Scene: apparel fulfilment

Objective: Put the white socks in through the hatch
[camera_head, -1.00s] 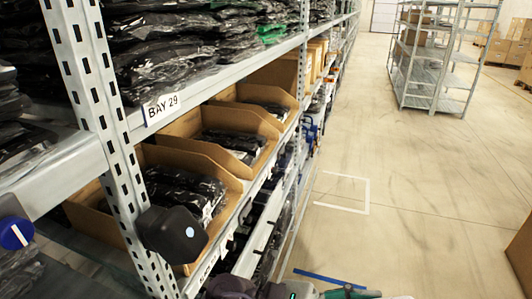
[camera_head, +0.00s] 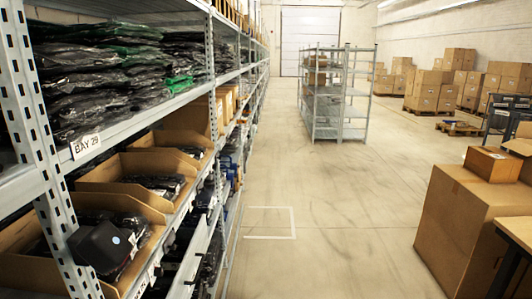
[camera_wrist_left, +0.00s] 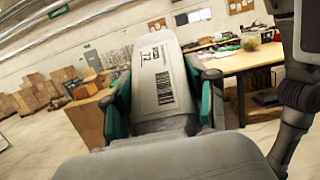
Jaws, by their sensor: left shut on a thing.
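In the left wrist view my left gripper (camera_wrist_left: 163,100), with teal-edged fingers, is shut on a pale item with a white barcode label, which I take to be the white socks (camera_wrist_left: 160,65). The label end points up and away from the palm, and the lower part is hidden between the fingers. Neither gripper shows in the head view now. My right gripper is in neither view. I cannot make out a hatch in either view.
A shelf rack (camera_head: 60,185) marked BAY 29, with dark bagged garments and cardboard bins (camera_head: 125,205), stands at left. A large carton (camera_head: 455,235) stands at right. The floor (camera_head: 330,210) between is clear. The wrist view shows a cluttered wooden table (camera_wrist_left: 245,60).

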